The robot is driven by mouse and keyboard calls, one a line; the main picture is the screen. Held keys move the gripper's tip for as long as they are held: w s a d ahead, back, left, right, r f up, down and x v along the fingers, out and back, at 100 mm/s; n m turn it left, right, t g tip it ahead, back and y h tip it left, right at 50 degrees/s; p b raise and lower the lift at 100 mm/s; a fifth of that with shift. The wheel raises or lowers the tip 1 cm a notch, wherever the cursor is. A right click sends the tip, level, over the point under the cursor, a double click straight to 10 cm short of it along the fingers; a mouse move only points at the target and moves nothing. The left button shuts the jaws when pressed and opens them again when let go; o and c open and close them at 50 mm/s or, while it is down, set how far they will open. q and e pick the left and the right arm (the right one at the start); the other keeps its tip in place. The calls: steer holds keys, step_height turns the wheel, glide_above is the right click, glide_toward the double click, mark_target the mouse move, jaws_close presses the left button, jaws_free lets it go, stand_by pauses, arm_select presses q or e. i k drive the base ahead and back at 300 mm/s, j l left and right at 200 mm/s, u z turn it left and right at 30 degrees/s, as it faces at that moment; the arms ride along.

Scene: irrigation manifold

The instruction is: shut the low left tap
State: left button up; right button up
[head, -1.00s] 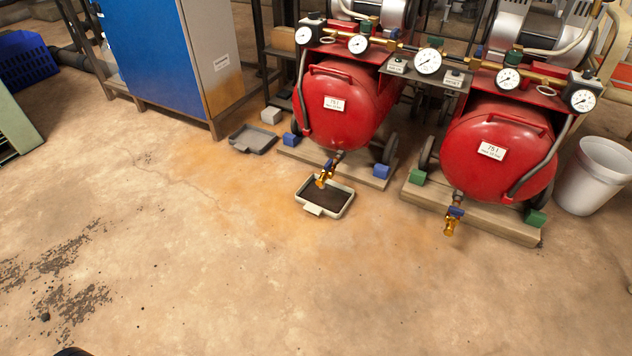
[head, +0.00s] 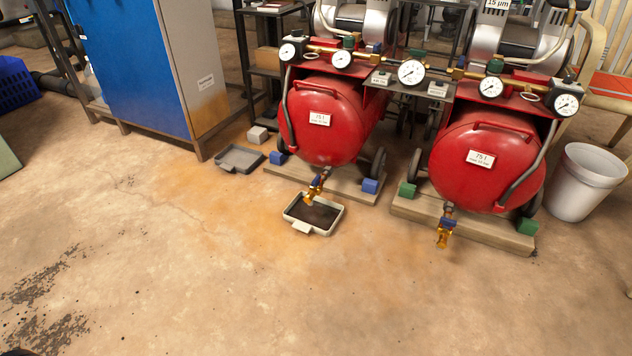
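The low left tap (head: 315,187) is brass with a blue handle and hangs at the front underside of the left red tank (head: 328,120). It sits over a pale tray (head: 300,227) with dark contents on the floor. Its handle's exact angle is too small to tell. A similar brass tap (head: 445,232) with a blue handle hangs under the right red tank (head: 487,165), with no tray beneath it. Neither of my grippers shows in the head view.
Both tanks stand on wooden boards with blue chocks (head: 371,186) at the left and green chocks (head: 407,189) at the right. An empty grey tray (head: 239,159) lies by the blue cabinet (head: 135,60). A white bucket (head: 588,180) stands right. The front floor is clear.

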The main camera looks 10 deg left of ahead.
mark_target(315, 183)
steer(key=i+l+u, duration=0.25)
steer(key=i+l, duration=0.2)
steer(key=l, duration=0.25)
steer(key=i+l+u, duration=0.15)
steer(key=l, duration=0.2)
steer(key=i+l+u, duration=0.1)
steer(key=i+l, duration=0.15)
steer(key=l, duration=0.15)
